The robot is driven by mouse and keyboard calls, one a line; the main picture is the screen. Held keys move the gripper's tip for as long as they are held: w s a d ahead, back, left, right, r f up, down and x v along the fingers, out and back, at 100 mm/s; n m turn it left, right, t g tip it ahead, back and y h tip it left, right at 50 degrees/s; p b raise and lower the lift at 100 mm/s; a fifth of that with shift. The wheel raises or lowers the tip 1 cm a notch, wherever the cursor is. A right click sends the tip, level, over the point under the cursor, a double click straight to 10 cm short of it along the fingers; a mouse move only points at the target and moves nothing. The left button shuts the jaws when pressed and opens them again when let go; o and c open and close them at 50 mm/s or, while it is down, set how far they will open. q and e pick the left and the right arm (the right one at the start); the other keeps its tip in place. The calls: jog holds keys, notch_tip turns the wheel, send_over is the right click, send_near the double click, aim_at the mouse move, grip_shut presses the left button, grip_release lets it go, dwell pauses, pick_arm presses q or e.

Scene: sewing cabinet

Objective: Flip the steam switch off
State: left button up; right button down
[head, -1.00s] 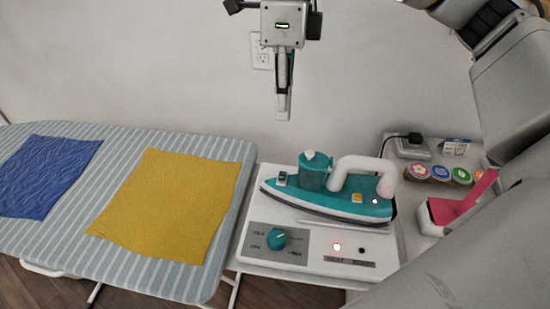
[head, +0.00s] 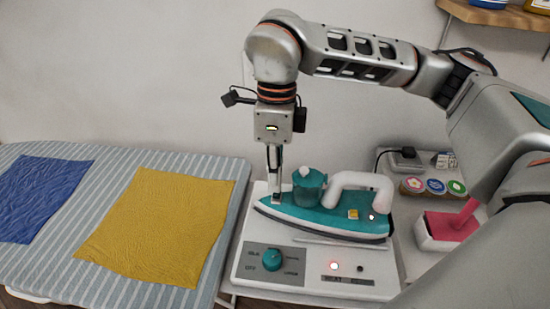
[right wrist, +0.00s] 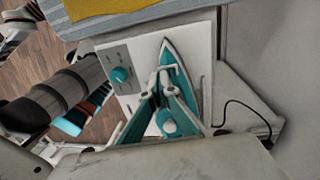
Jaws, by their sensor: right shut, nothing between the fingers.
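A teal iron (head: 325,219) with a white handle (head: 382,190) lies on a white station base (head: 245,282). It also shows in the right wrist view (right wrist: 176,62). In the earlier head frame a small switch shows near its nose; my fingers now cover that spot. My right gripper (head: 276,200) is shut and empty, pointing straight down at the front of the iron, left of the teal water cap (head: 308,182). I cannot tell whether the tips touch the switch, or its position. My left gripper is not in view.
A striped ironing board (head: 215,215) with yellow cloth (head: 160,225) and blue cloth (head: 42,195) stands left. Lidded jars (head: 435,187) and a pink item (head: 450,225) are right.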

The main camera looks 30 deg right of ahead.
jog(key=shift+a+f, duration=0.1)
jog(key=shift+f, duration=0.75)
jog(key=shift+s, duration=0.1)
jog(key=shift+s+a+f, duration=0.1)
jog(key=shift+f, duration=0.25)
jog(key=shift+w+d+r, duration=0.2)
jog(key=shift+w+d, duration=0.3)
jog(key=shift+w, duration=0.15)
